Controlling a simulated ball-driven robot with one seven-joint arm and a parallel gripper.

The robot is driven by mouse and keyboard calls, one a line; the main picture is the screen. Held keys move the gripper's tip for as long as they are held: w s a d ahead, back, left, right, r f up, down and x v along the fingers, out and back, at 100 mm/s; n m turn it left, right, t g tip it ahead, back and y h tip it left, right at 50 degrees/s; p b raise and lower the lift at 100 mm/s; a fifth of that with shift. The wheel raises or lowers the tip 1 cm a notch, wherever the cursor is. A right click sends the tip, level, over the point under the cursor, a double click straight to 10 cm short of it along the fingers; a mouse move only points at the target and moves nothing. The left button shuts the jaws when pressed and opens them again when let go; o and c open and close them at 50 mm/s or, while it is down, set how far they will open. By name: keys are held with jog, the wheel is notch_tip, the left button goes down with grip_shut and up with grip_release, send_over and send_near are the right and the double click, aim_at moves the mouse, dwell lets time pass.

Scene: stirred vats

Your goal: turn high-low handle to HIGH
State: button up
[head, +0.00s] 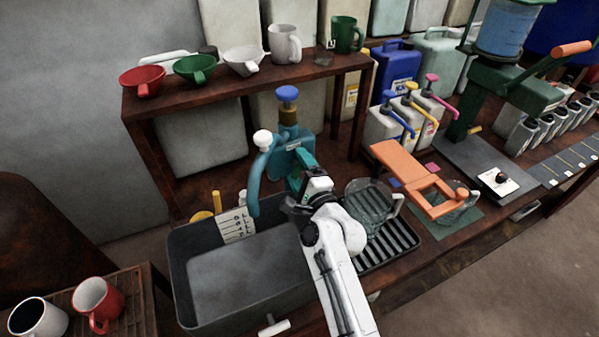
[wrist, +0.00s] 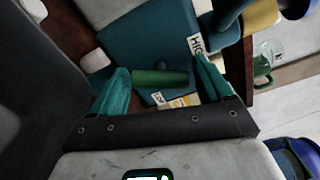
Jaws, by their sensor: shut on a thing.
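A teal dispenser (head: 289,158) with a blue knob on top and a curved spout stands at the back of the grey sink. In the wrist view its teal body (wrist: 150,38) fills the upper middle. A short green handle (wrist: 160,78) sticks out from it. A label reading HIGH (wrist: 195,43) is above and right of the handle, and a second, partly covered label (wrist: 180,101) is below it. My gripper (wrist: 163,70) has one teal finger on each side of the handle and is shut on it. In the head view my gripper (head: 310,180) is against the dispenser's front and hides the handle.
The grey sink (head: 180,285) lies left of my arm. A drip rack (head: 395,240) with a glass jug (head: 370,205) is to the right, beside an orange press (head: 415,178). A shelf (head: 225,88) with cups and funnels stands behind. Red (head: 97,300) and white (head: 38,318) mugs are lower left.

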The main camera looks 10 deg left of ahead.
jog(key=n+b, duration=0.2)
jog(key=n, duration=0.3)
jog(key=shift+f, duration=0.1)
jog(key=shift+n, duration=0.3)
dwell(0.4)
jog(key=o, duration=1)
jog(key=v, duration=1)
jog(key=shift+s+d, duration=0.25)
jog(key=shift+s, duration=0.1)
